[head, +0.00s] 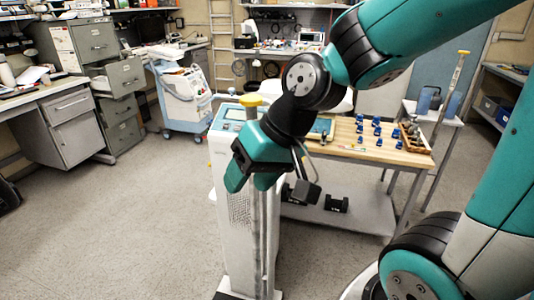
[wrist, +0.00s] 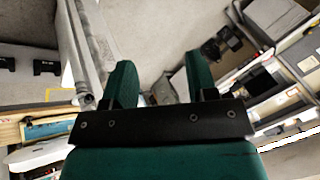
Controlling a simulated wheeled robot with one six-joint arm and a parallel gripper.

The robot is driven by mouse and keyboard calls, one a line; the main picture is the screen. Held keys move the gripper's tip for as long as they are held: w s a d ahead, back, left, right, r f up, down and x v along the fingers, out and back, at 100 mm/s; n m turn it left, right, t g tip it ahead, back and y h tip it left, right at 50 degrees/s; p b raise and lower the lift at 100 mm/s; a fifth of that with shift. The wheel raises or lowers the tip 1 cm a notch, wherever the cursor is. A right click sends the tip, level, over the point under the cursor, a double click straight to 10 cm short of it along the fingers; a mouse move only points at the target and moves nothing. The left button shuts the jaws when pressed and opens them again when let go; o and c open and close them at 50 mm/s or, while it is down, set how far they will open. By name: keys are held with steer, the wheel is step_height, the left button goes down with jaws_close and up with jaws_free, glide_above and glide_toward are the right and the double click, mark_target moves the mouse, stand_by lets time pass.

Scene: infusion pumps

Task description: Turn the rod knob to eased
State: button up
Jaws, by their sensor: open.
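A yellow knob (head: 251,100) tops a grey rod at a white pump stand (head: 232,215) with a blue-framed display (head: 236,114). The rod's lower part (head: 262,240) shows below my gripper; its middle is hidden behind the gripper. My gripper (head: 250,186) is teal, points down and appears in front of the stand, below the knob. A grey upright part (wrist: 88,50) passes just outside the left finger. The knob is not identifiable there. I cannot tell whether anything touches.
A wooden-topped table (head: 385,152) with several blue pieces stands behind right. Another yellow-topped rod (head: 461,62) stands at the right. A white and blue cart (head: 184,98) and filing cabinets (head: 97,43) are behind left. The floor (head: 120,220) at left is clear.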

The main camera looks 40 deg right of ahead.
steer(key=w+d+m+t+h+p, duration=0.1)
steer(key=w+d+m+t+h, duration=0.15)
steer(key=d+m, duration=0.55)
steer(key=w+d+m+t+h, duration=0.2)
steer(key=w+d+m+t, duration=0.15)
steer(key=d, duration=0.75)
steer(key=f+p+x, duration=0.1)
steer(key=x, duration=1.7)
steer(key=shift+s+a+g, duration=0.3)
steer(key=shift+s+g, duration=0.1)
steer(key=c, duration=0.9)
steer(key=g+p, duration=0.1)
steer(key=p, duration=0.1)
steer(key=shift+r+h+p, duration=0.1)
steer(key=shift+h+p, duration=0.15)
steer(key=shift+p, duration=0.1)
steer(key=shift+c, duration=0.2)
